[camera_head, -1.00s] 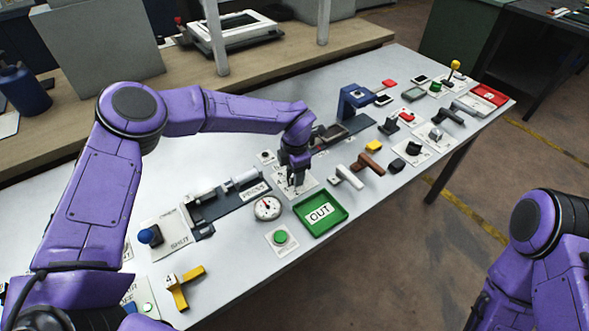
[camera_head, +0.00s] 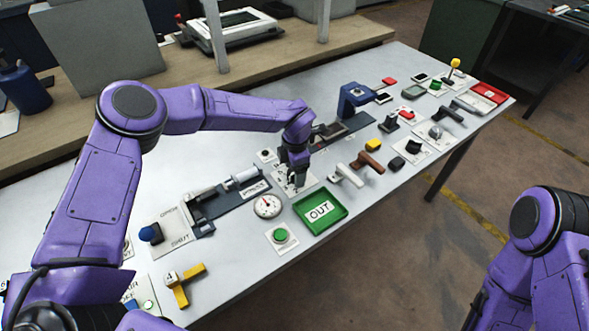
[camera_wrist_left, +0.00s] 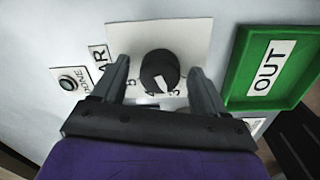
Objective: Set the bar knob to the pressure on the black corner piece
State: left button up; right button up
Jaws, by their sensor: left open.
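The bar knob (camera_wrist_left: 160,70) is a round black knob with a white mark, on a white plate (camera_wrist_left: 187,33) with printed digits. In the left wrist view the mark points down toward the lower digits, roughly by the 3 and 4; the exact setting is hard to read. My left gripper (camera_wrist_left: 159,66) is open, with one finger on each side of the knob; contact cannot be told. In the head view the left gripper (camera_head: 295,181) stands over the plate and hides the knob. I cannot make out a pressure value on any black corner piece. My right gripper is out of view.
A green OUT tray (camera_head: 337,222) and a white dial gauge (camera_head: 267,205) are close to the left gripper. A yellow piece (camera_head: 181,290) with a 4 tag lies at the lower left. Several handles and switches fill the table's right side.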

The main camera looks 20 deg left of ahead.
pick_arm(q)
notch_tip(320, 180, up, 11)
jog(key=b, duration=0.1)
jog(key=shift+s+d+f+b, duration=0.15)
jog(key=shift+f+b, duration=0.05)
jog(key=shift+b, duration=0.2)
